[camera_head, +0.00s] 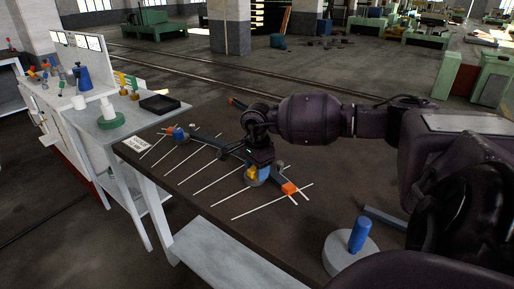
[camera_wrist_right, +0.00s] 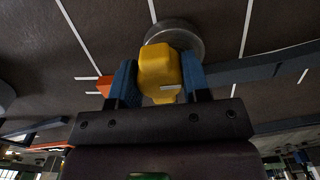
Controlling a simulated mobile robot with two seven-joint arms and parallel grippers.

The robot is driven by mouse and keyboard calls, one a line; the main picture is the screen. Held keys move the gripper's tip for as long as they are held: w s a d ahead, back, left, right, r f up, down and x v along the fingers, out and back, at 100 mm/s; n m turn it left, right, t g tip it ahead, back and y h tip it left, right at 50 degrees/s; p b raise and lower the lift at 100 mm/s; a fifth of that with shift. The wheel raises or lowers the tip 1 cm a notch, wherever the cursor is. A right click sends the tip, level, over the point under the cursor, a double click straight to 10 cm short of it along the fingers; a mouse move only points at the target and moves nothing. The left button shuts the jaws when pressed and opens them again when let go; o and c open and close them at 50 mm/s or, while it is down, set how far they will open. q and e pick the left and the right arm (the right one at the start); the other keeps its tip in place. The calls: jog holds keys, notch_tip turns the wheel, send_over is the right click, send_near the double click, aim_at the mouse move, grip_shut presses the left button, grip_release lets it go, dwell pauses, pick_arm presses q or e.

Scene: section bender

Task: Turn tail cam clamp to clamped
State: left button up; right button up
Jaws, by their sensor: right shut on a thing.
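A yellow block-like handle (camera_head: 251,173) sits on a round grey metal base (camera_head: 254,182) on the dark bench top. I take it for the cam clamp handle; no label shows which clamp it is. My right gripper (camera_head: 262,168) reaches down from above and is shut on this handle. In the right wrist view the two blue fingers flank the yellow handle (camera_wrist_right: 159,72), one on each side, with the round base (camera_wrist_right: 176,36) beyond it. The fingers hide the handle's sides. My left gripper is not in view.
A dark bar runs along the bench, with an orange block (camera_head: 290,188) at its near end and a blue part (camera_head: 178,134) near its far end. White lines mark the bench top. A grey disc (camera_head: 348,256) with a blue post (camera_head: 359,234) stands front right. A black tray (camera_head: 160,105) sits far left.

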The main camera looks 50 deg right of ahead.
jog(key=shift+m, duration=0.3)
jog(key=m, duration=0.4)
jog(key=shift+r, duration=0.1)
jog(key=m+p, duration=0.1)
jog(key=m, duration=0.3)
jog(key=m+p, duration=0.1)
jog(key=m, duration=0.2)
jog(key=shift+w+d+r+m, duration=0.1)
jog(key=shift+m, duration=0.2)
jog(key=m+p, duration=0.1)
jog(key=m, duration=0.3)
jog(key=shift+m+p, duration=0.45)
jog(key=shift+m, duration=0.25)
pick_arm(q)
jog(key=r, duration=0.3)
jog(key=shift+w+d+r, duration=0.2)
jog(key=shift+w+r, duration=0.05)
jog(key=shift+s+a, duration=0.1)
pick_arm(e)
jog(key=shift+m, duration=0.3)
